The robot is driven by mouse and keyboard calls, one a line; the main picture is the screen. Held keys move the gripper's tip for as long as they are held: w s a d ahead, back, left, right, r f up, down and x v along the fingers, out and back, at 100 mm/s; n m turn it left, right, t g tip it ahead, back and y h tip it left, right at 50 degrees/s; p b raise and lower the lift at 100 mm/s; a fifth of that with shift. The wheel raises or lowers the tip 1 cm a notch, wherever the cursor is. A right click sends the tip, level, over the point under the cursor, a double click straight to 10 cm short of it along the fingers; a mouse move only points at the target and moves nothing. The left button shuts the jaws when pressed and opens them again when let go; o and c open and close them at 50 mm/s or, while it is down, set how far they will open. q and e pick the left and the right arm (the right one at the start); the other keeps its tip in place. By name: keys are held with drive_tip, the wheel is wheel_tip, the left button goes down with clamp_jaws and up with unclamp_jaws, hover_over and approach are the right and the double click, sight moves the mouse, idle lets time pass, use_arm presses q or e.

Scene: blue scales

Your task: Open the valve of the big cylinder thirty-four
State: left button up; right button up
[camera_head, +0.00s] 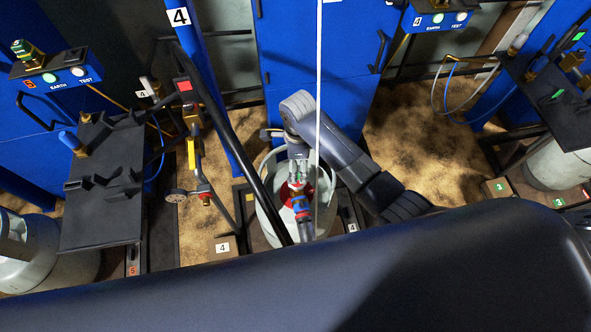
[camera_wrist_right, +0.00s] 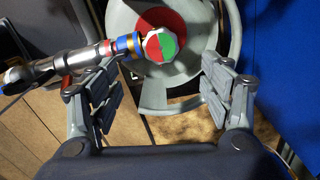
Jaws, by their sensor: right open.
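A large pale grey cylinder (camera_head: 266,218) stands in the bay marked 4, in the middle of the head view. Its top and round guard ring (camera_wrist_right: 232,25) show in the right wrist view. The valve handwheel (camera_wrist_right: 160,46) is half red and half green. A metal hose fitting with blue and yellow bands (camera_wrist_right: 88,57) joins the valve from the left. My right gripper (camera_head: 297,178) points down over the cylinder top. In its wrist view the open fingers (camera_wrist_right: 158,88) stand either side of the handwheel line, empty, with no clear contact. My left gripper is not in view. No number thirty-four is readable.
Blue cabinets (camera_head: 310,60) stand behind. A thin pale pole (camera_head: 319,120) and a dark slanting bar pass close by. Another cylinder (camera_head: 555,165) stands far right.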

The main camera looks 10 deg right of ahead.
wheel_tip(320, 180, down, 10)
drive_tip(key=shift+r+b, duration=0.1)
drive_tip(key=shift+b, duration=0.85)
drive_tip(key=shift+f, duration=0.4)
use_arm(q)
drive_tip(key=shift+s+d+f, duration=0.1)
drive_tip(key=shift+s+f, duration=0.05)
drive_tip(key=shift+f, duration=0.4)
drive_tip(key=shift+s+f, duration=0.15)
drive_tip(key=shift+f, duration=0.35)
use_arm(e)
drive_tip(key=c, duration=1)
